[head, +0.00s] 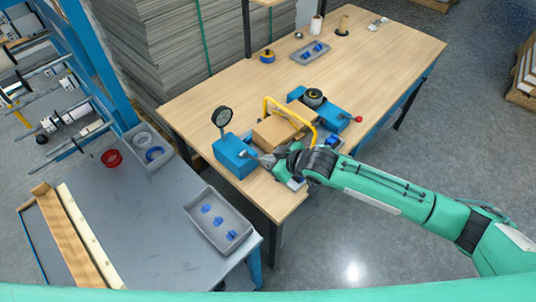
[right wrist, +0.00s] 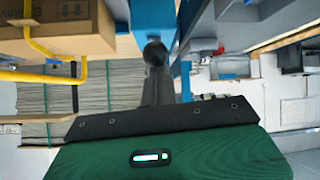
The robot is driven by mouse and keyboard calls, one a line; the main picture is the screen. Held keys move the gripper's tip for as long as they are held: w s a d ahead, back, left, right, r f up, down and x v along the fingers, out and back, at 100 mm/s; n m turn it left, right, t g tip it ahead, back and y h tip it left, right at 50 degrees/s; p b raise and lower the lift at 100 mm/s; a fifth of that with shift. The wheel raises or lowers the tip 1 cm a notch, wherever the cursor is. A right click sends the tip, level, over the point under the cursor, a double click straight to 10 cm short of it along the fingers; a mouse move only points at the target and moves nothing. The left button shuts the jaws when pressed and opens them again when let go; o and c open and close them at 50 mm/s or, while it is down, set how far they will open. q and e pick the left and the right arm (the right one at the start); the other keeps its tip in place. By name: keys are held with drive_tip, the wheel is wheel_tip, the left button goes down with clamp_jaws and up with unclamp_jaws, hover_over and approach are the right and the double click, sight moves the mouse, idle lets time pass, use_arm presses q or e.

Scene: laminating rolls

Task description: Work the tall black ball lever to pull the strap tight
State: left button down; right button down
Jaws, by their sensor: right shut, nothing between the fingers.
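My right gripper (head: 261,159) is beside the blue box (head: 236,157) at the table's near left end. It is shut with nothing between its fingers. In the right wrist view, a black ball (right wrist: 155,53) shows at the tips of the dark fingers (right wrist: 158,88), against a blue part; I cannot tell whether they touch. My left gripper is not in view.
A blue unit with a black reel (head: 314,97) and a red ball knob (head: 358,119) stands behind the box. A round gauge (head: 222,117) rises from the blue box. Grey trays (head: 311,54) lie farther back and on the grey table (head: 238,243).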

drive_tip(key=shift+s+d+f+t+y+b, duration=0.2)
drive_tip(key=shift+f+b, duration=0.25)
drive_tip(key=shift+b, duration=0.15)
drive_tip(key=shift+s+d+f+t+y+b, duration=0.1)
drive_tip(key=shift+s+f+y+b, duration=0.1)
drive_tip(key=shift+f+b, duration=0.3)
wheel_tip(320, 180, down, 6)
drive_tip(key=s+d+t+y+b, duration=0.1)
drive_tip(key=t+y+b, duration=0.1)
drive_tip(key=b, duration=0.6)
drive_tip(key=shift+s+d+f+t, duration=0.15)
drive_tip(key=shift+s+d+t, duration=0.1)
drive_tip(key=shift+d+t, duration=0.1)
drive_tip(key=shift+s+f, duration=0.1)
drive_tip(key=shift+f, duration=0.15)
wheel_tip(320, 180, up, 4)
drive_tip(key=a+p, duration=0.1)
drive_tip(key=p, duration=0.3)
drive_tip(key=b+v, duration=0.3)
drive_tip(key=v, duration=0.5)
drive_tip(key=shift+d, duration=0.5)
